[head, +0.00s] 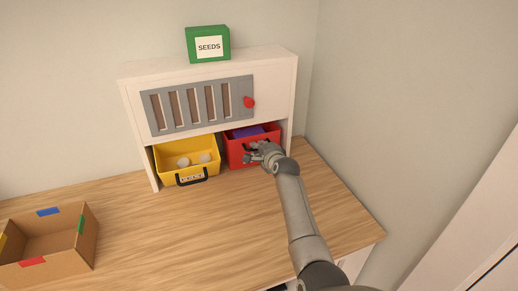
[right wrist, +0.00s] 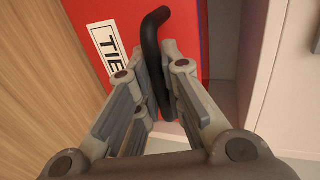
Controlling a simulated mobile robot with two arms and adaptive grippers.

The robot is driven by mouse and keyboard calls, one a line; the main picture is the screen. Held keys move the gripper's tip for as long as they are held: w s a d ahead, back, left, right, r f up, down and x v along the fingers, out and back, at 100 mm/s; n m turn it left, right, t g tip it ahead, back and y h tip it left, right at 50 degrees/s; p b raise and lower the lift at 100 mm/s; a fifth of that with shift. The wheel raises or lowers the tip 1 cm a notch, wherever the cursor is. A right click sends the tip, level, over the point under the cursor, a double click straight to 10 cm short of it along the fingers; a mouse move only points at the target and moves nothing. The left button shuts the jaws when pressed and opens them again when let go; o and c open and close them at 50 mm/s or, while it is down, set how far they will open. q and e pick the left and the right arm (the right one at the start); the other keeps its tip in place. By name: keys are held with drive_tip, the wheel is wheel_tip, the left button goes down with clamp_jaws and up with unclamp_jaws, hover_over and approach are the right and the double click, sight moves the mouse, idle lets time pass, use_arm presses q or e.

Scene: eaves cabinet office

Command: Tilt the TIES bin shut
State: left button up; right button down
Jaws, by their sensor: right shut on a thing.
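The red TIES bin (head: 237,158) sits in the right bay under the white cabinet. It leans out with its top open, and something purple (head: 246,131) shows inside. In the right wrist view its red front (right wrist: 185,20) carries a white label (right wrist: 105,45) reading "TIE", the rest cut off. My right gripper (head: 259,153) is at the bin's front. In the right wrist view my right gripper (right wrist: 162,75) is shut on the bin's black handle (right wrist: 151,45), which runs between the fingers. My left gripper is out of view.
A yellow bin (head: 168,173) with pale round things stands open in the left bay. The cabinet (head: 275,75) has a grey slatted panel with a red knob (head: 249,102) and a green SEEDS box (head: 194,45) on top. A cardboard box (head: 50,270) is front left. The middle desk is clear.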

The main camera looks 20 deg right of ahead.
drive_tip(key=c, duration=1.8)
unclamp_jaws()
drive_tip(key=shift+r, duration=0.15)
drive_tip(key=shift+s, duration=0.1)
drive_tip(key=shift+v, duration=3.65)
